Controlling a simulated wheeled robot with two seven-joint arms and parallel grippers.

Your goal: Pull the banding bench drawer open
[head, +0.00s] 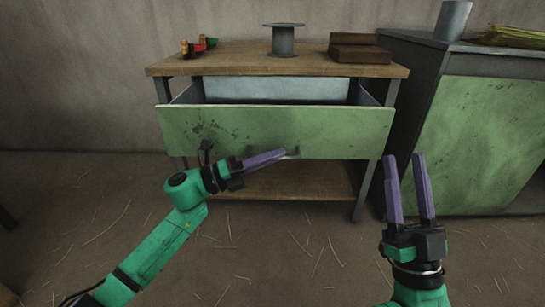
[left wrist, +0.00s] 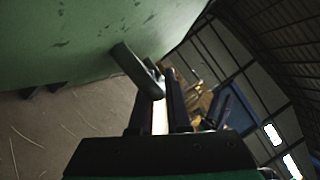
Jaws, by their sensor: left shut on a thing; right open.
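The banding bench (head: 235,62) has a wooden top, grey legs and a lower shelf. Its drawer (head: 340,125) has a worn green front and stands out from the bench, with its side walls and part of its inside showing. My left gripper (head: 282,154) is shut on the drawer handle (head: 293,154), a bar low on the middle of the front. In the left wrist view the handle (left wrist: 136,70) shows between the fingers, close to the green front. My right gripper (head: 407,170) is open and empty, to the right of the drawer, its fingers pointing up in the picture.
On the bench top are a grey spool (head: 283,40), brown blocks (head: 359,48) and small coloured items (head: 198,46). A green-fronted cabinet (head: 490,140) stands close on the right, with a grey container (head: 452,20) and straw (head: 515,37). The floor in front is clear except for loose straws.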

